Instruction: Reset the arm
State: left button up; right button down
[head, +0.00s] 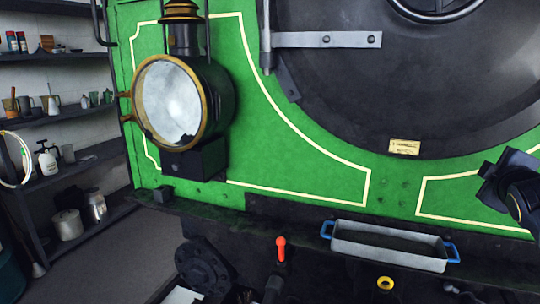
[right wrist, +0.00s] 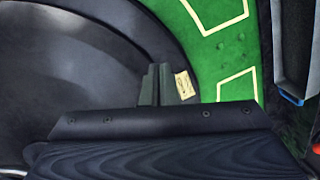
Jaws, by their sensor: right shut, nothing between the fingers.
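My right gripper (right wrist: 154,84) shows in the right wrist view with its two fingers together and nothing between them. It points toward the green front of the steam tram (head: 285,140) and its round dark door (head: 430,90). In the head view, part of my right arm (head: 515,185) comes in at the right edge, in front of the green panel. My left gripper is in neither view.
A metal tray with blue handles (head: 390,246) rests on the ledge below the door. A brass-rimmed lamp (head: 172,100) sticks out at left. A red-tipped lever (head: 281,248) stands below. Shelves (head: 60,115) with jars and tins line the left wall.

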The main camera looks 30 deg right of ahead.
jog(key=w+a+f+m+y, duration=0.1)
jog(key=w+a+f+y, duration=0.25)
jog(key=a+f, duration=0.4)
jog(key=w+a+f+m+y, duration=0.1)
jog(key=w+a+f+y, duration=0.25)
jog(key=a, duration=0.65)
jog(key=w+a+f+m+y, duration=0.1)
jog(key=w+a+f+y, duration=0.1)
jog(key=a+f+y, duration=0.5)
jog(key=s+a+f+g+y, duration=0.1)
jog(key=s+a+f, duration=0.1)
jog(key=a, duration=0.5)
jog(key=s+a+f+m+g+y, duration=0.1)
jog(key=s+a+f, duration=0.2)
jog(key=a+f, duration=0.2)
jog(key=s+a+f+m+g, duration=0.1)
jog(key=s+a+f, duration=0.2)
jog(key=a, duration=0.8)
jog(key=shift+f+g+y, duration=0.4)
jog(key=shift+f, duration=0.05)
jog(key=shift+d, duration=0.2)
